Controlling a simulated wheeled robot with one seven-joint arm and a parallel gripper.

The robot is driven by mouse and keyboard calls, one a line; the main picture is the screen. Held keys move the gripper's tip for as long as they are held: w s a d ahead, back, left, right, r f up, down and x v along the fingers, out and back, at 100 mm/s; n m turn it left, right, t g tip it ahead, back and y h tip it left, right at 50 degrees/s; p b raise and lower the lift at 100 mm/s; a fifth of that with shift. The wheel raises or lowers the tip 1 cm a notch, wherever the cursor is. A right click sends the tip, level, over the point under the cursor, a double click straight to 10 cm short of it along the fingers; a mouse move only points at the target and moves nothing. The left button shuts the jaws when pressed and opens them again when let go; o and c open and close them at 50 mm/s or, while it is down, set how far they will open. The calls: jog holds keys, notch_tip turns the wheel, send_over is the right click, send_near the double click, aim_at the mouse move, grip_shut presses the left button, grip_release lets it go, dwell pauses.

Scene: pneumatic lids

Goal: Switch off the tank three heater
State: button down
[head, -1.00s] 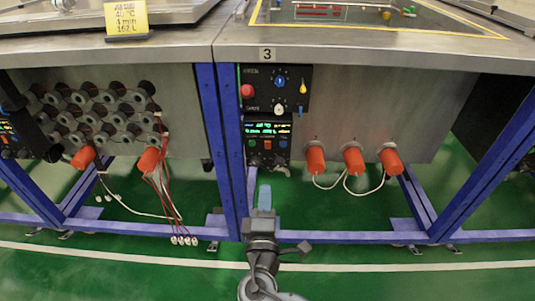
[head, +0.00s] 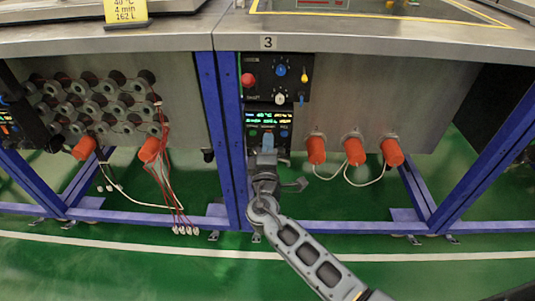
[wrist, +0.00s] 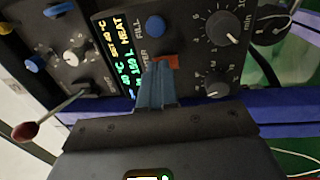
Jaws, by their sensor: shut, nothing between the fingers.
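The tank three control box (head: 284,117) hangs under the tank edge, below the "3" label (head: 268,43). Its lit display (wrist: 116,50) shows "HEAT", "SET 40 °C" and "150 L" in the wrist view. An orange-red heater switch (wrist: 172,61) sits beside the display, its label partly covered by my fingers. My gripper (wrist: 158,68) is shut and empty, its blue fingertips right at this switch. I cannot tell whether they touch it. In the head view my gripper (head: 267,140) covers the middle of the box's lower part, hiding the switch there.
A blue FILL button (wrist: 155,27) and two black dials (wrist: 222,28) are close to my fingers. Orange-capped fittings (head: 354,150) with white cables are to the right. A blue frame post (head: 230,140) stands left.

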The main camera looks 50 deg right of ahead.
jog(key=shift+w+d, duration=0.15)
jog(key=shift+d, duration=0.05)
jog(key=shift+d, duration=0.1)
